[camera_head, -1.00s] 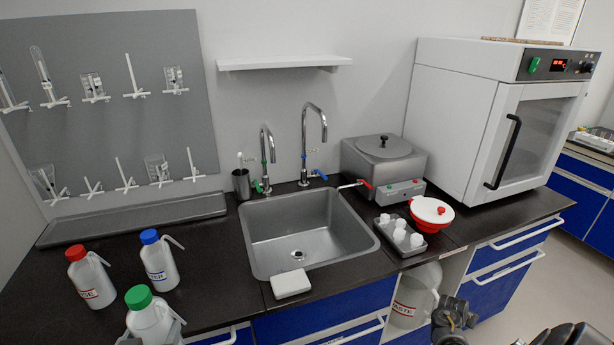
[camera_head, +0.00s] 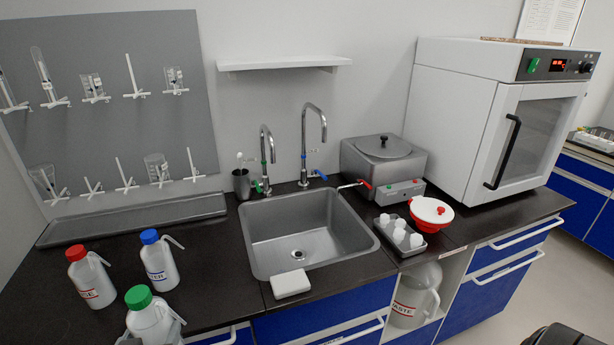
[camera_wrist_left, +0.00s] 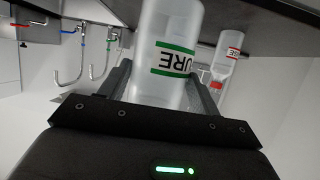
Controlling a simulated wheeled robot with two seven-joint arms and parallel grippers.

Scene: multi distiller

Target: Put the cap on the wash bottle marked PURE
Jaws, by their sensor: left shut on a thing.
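The wash bottle marked PURE (camera_wrist_left: 174,85) is a white bottle with green bands; its label fills the middle of the left wrist view, upside down. In the head view the bottle (camera_head: 150,322) stands at the bottom left. A green cap (camera_head: 138,297) sits on top of its neck; whether it is fully seated I cannot tell. My left gripper (camera_head: 152,337) is shut around the bottle's body, with its fingers on both sides. The bottle's lower part is cut off by the frame.
A red-capped bottle (camera_head: 91,278) and a blue-capped bottle (camera_head: 159,262) stand just behind. The sink (camera_head: 262,268) lies to the right, with a white block (camera_head: 291,283) at its front edge.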

